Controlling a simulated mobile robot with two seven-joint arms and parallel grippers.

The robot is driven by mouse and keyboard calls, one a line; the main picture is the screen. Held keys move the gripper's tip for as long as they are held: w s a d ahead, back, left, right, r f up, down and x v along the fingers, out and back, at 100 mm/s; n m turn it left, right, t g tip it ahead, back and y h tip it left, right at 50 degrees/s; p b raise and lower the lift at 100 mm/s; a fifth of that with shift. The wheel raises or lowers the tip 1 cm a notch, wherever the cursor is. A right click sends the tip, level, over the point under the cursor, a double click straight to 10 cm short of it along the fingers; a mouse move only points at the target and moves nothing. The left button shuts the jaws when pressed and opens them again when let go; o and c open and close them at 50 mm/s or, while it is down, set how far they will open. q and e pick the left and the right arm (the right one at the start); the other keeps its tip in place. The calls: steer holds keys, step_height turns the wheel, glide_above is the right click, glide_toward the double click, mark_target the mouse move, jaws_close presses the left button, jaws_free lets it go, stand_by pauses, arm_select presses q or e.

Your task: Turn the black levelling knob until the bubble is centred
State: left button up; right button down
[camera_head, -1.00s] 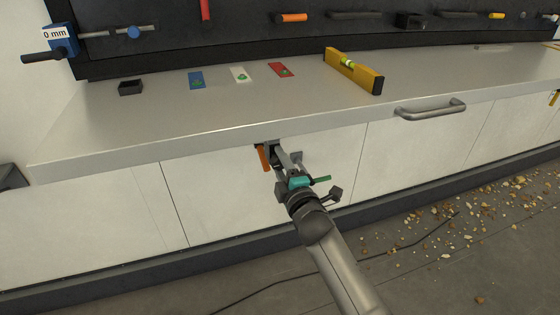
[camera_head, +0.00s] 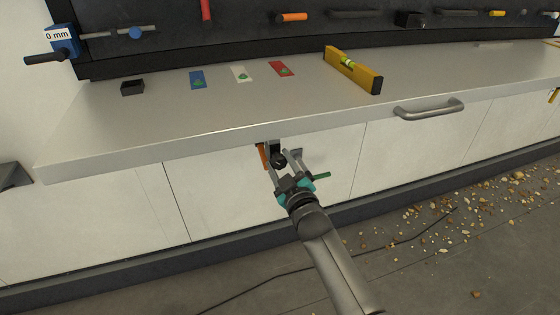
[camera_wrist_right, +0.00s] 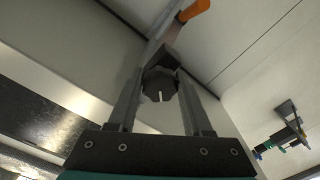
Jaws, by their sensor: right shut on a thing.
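The black levelling knob (camera_head: 279,160) sits under the front edge of the workbench. In the right wrist view the knob (camera_wrist_right: 159,82) is lobed, with a white mark at its lower side. My right gripper (camera_head: 282,164) reaches it from below, one finger on each side, shut on the knob. Its fingers (camera_wrist_right: 160,92) flank the knob in the wrist view. A yellow spirit level (camera_head: 363,77) lies on the bench top, with a greenish vial (camera_head: 347,62); the bubble is too small to make out. My left gripper is not in view.
An orange handle (camera_head: 262,156) hangs just left of the knob. A metal bar handle (camera_head: 430,108) is on the bench front to the right. Blue, white and red cards (camera_head: 281,69) and a small black box (camera_head: 132,88) lie on top. Debris (camera_head: 440,222) litters the floor.

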steer(key=shift+m, duration=0.5)
steer(key=shift+c, duration=1.6)
jaws_free()
steer(key=p+v, duration=0.2)
steer(key=v, duration=1.3)
steer(key=shift+p, duration=0.4)
